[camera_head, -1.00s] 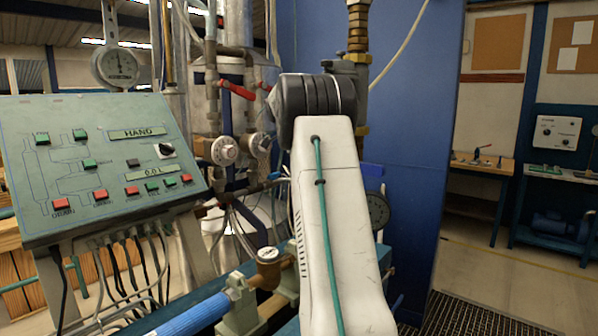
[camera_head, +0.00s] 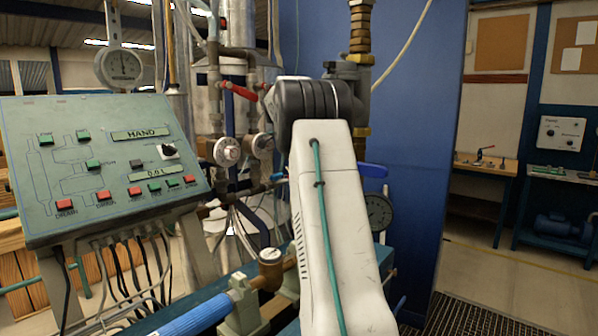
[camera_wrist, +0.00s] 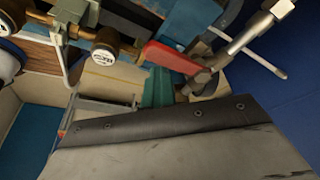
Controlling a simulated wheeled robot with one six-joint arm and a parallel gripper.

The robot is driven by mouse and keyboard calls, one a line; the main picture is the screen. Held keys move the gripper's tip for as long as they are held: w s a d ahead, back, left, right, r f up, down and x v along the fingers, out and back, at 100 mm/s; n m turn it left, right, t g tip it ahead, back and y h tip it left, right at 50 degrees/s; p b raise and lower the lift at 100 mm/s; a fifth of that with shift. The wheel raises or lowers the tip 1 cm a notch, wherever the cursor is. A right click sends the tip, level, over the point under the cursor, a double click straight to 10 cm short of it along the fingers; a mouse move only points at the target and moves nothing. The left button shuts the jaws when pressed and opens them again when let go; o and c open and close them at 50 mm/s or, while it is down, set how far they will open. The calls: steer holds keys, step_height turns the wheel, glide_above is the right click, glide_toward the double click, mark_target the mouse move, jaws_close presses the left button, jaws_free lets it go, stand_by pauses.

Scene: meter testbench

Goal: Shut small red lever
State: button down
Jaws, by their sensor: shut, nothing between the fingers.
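In the wrist view a red lever (camera_wrist: 172,57) lies just beyond the dark front edge of my gripper (camera_wrist: 165,120), next to a metal fitting. A small gap seems to separate them, but depth is hard to judge. The gripper fills the lower part as a grey body with a dark bolted edge; it is shut and holds nothing. In the head view a red lever (camera_head: 241,92) sits on the pipework left of my arm, with another red handle (camera_head: 264,86) beside it. I cannot tell which matches the wrist view. My arm hides the gripper there.
A control panel (camera_head: 105,165) stands at the left, below a dial gauge (camera_head: 122,68). Pipes and round meters (camera_head: 227,151) crowd the space beside my arm. A blue wall (camera_head: 415,170) closes the right side. A blue handle (camera_head: 372,170) and a gauge (camera_head: 379,211) sit right of my arm.

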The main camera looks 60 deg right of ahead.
steer(key=shift+w+a+r, duration=0.1)
steer(key=shift+w+a, duration=0.05)
steer(key=shift+w, duration=0.15)
steer(key=v, duration=0.6)
steer(key=shift+r, duration=0.75)
